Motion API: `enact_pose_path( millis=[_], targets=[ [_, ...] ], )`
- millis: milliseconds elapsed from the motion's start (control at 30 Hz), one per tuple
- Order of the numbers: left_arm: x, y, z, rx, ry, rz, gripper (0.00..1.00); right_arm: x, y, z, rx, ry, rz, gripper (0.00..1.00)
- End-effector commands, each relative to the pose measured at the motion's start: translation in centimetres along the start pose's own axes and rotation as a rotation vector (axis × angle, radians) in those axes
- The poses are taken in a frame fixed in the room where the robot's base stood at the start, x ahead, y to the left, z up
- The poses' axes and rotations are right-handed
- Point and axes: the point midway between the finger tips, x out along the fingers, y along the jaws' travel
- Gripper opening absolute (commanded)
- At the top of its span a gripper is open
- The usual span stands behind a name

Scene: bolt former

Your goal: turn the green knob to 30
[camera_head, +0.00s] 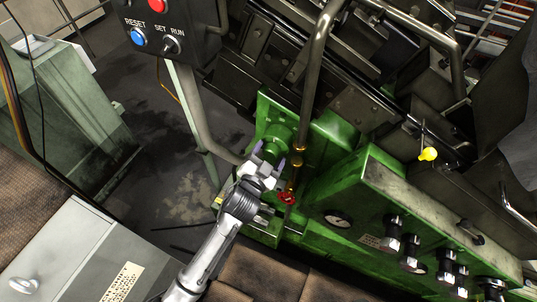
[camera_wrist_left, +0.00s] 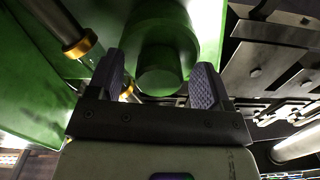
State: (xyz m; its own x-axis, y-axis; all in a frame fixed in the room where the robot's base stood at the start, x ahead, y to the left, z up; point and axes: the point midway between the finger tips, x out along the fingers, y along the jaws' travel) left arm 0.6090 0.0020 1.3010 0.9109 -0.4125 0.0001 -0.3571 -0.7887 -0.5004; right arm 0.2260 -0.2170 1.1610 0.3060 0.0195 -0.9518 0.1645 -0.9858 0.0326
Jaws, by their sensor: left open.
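The green knob (camera_head: 277,138) is a round green cylinder on the green machine body, near the middle of the head view. In the left wrist view the knob (camera_wrist_left: 160,68) shows end-on, between and beyond my fingers. My left gripper (camera_head: 269,157) is open, with its two purple-grey fingertips close to the knob. In the left wrist view the gripper (camera_wrist_left: 158,82) has one finger on each side of the knob's end, with visible gaps. I cannot tell how deep the fingers reach along it. No scale numbers are readable on the knob. My right gripper is not in view.
A metal pipe with brass fittings (camera_head: 299,148) runs just right of the knob. A control box (camera_head: 172,30) hangs at upper left. Open floor lies left of the machine.

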Motion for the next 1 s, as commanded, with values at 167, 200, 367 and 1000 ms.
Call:
enact_pose_path(
  millis=[167,200,367,1000],
  targets=[
    [-0.1,0.0,0.0,0.0,0.0,0.0,0.73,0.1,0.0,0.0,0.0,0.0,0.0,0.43],
    [-0.3,0.1,0.1,0.0,0.0,0.0,0.73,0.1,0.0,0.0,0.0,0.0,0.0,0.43],
    [-2.0,0.1,0.2,0.0,0.0,0.0,0.73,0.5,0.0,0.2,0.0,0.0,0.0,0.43],
    [-12.6,0.1,0.1,0.0,0.0,0.0,0.73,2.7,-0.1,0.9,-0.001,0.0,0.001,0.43]
  ],
)
